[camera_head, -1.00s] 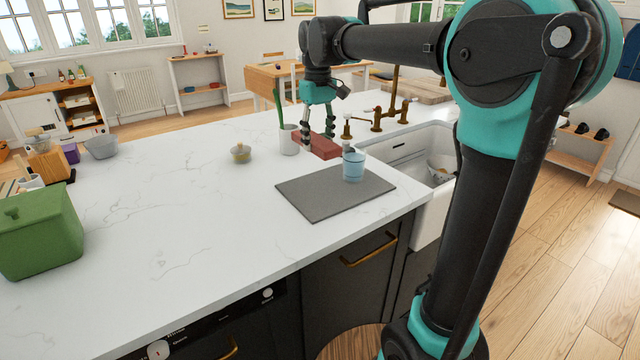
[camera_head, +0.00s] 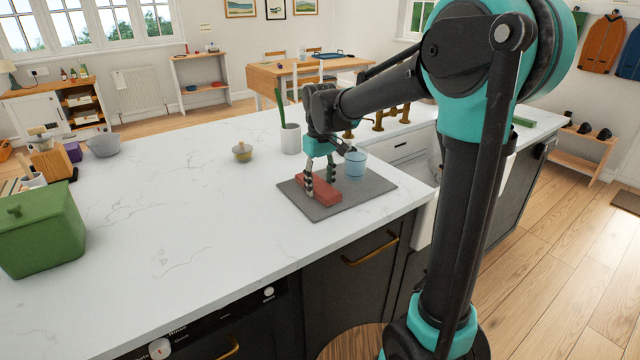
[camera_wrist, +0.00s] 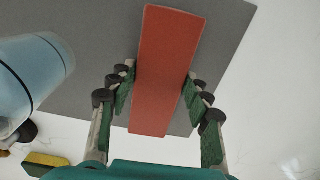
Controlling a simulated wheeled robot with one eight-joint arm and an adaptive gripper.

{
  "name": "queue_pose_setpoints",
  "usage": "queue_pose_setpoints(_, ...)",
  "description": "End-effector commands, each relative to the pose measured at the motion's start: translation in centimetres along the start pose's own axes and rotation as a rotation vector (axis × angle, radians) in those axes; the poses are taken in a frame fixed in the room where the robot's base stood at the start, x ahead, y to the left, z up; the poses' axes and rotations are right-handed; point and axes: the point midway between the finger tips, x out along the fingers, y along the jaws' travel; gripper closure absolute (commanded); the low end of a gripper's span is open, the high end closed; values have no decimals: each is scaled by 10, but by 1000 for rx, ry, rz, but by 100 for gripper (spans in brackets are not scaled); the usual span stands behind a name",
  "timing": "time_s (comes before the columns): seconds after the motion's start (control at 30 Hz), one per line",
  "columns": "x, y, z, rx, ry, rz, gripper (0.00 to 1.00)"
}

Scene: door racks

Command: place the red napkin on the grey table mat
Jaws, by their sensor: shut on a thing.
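The red napkin (camera_head: 318,190) is a folded oblong block at the left part of the grey table mat (camera_head: 345,202). My gripper (camera_head: 320,185) points down and is shut on the napkin, with a finger on each long side. In the wrist view the napkin (camera_wrist: 164,70) lies between the fingertips (camera_wrist: 160,90), with the mat (camera_wrist: 95,75) below and around it. Whether the napkin touches the mat or is just above it is hard to tell. A light blue cup (camera_head: 355,164) stands on the mat's back part, close to the gripper; it also shows in the wrist view (camera_wrist: 30,80).
The sink and brass taps (camera_head: 392,120) are at the right. A green box (camera_head: 40,230) is far left. The counter's middle is clear.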

Motion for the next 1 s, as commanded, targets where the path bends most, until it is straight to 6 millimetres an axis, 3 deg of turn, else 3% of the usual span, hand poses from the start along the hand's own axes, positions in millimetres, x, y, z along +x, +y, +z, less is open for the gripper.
queue_pose_setpoints(0.27,2,0,0,0,0,0,75)
queue_pose_setpoints(0.3,2,0,0,0,0,0,49)
queue_pose_setpoints(0.47,2,0,0,0,0,0,30)
queue_pose_setpoints(0.8,-1,0,0,0,0,0,30)
queue_pose_setpoints(1.0,-24,0,0,0,0,0,30)
